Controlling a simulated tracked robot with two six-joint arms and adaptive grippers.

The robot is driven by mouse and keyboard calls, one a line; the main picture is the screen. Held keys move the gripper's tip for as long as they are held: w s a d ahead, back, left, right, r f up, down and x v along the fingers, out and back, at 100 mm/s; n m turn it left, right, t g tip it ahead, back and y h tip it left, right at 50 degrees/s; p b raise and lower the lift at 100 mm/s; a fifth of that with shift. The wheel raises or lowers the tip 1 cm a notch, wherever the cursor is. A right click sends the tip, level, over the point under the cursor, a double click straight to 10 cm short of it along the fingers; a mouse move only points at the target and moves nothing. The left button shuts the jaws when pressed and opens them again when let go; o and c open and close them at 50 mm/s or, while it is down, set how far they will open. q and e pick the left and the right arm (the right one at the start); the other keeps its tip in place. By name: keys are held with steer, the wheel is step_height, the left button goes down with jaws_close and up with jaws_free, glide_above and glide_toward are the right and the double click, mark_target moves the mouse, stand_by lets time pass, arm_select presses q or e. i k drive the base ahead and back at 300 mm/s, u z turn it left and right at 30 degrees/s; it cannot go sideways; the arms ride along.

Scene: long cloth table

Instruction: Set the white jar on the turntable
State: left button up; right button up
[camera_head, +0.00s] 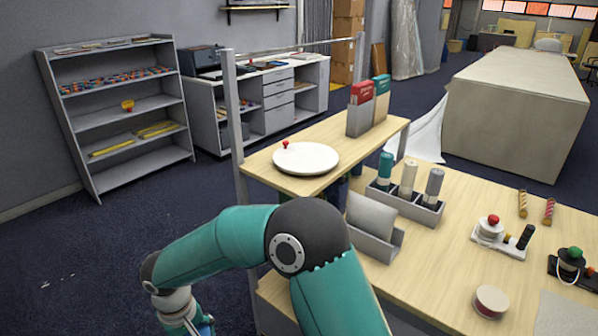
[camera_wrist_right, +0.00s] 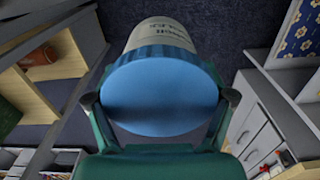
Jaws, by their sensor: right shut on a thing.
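The turntable, a round white disc (camera_head: 312,158) with a small red knob at its left edge, lies on the upper wooden shelf in the head view. Its top is bare. The white jar (camera_wrist_right: 162,34) shows in the right wrist view as a pale body with dark lettering under a wide blue lid (camera_wrist_right: 160,92). My right gripper (camera_wrist_right: 158,98) is shut on the jar, one finger on each side of the lid. In the head view my right arm bends down to the left, and its gripper is cut off at the bottom edge, left of the shelf. My left gripper is not in view.
The shelf (camera_head: 262,170) has an upright post (camera_head: 234,110) at its left and red and green books (camera_head: 360,94) at its back. A holder with several bottles (camera_head: 405,208) and a grey holder (camera_head: 372,240) stand right of it. Dark floor lies left.

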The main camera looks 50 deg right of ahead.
mark_target(310, 157)
steer(key=u, duration=0.15)
steer(key=i, duration=2.2)
steer(key=z, duration=0.05)
